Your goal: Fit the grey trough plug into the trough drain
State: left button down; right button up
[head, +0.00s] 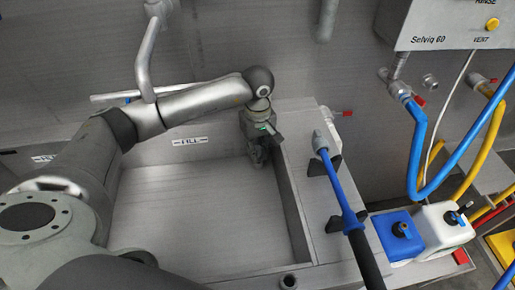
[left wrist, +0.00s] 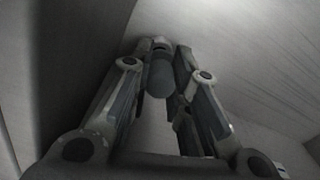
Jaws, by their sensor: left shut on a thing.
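The steel trough (head: 200,215) fills the middle of the head view, with a "FILL" label on its back wall. My left gripper (head: 258,163) points down inside the trough, at its far right corner. In the left wrist view, my left gripper (left wrist: 160,72) is shut on the grey trough plug (left wrist: 161,76), a grey cylindrical piece between the fingertips. In the head view the plug cannot be made out at the fingers. The trough drain shows in neither view. I cannot tell whether the plug touches the trough floor. My right gripper is out of view.
A blue-handled wand (head: 338,185) lies in dark holders on the ledge right of the trough. Blue (head: 398,232) and white (head: 445,226) containers stand further right, below blue and yellow hoses. A bent pipe (head: 147,60) hangs behind my left arm. The trough's middle is clear.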

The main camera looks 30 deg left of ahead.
pick_arm(q)
jog(key=shift+s+f, duration=0.1)
jog(key=shift+f, duration=0.2)
jog(key=shift+r, duration=0.2)
jog(key=shift+r, duration=0.5)
jog(key=shift+d, duration=0.1)
dwell(0.5)
jog(key=shift+b, duration=0.55)
dwell(0.8)
jog(key=shift+f+b, duration=0.65)
jog(key=shift+f, duration=0.1)
jog(key=shift+r, duration=0.15)
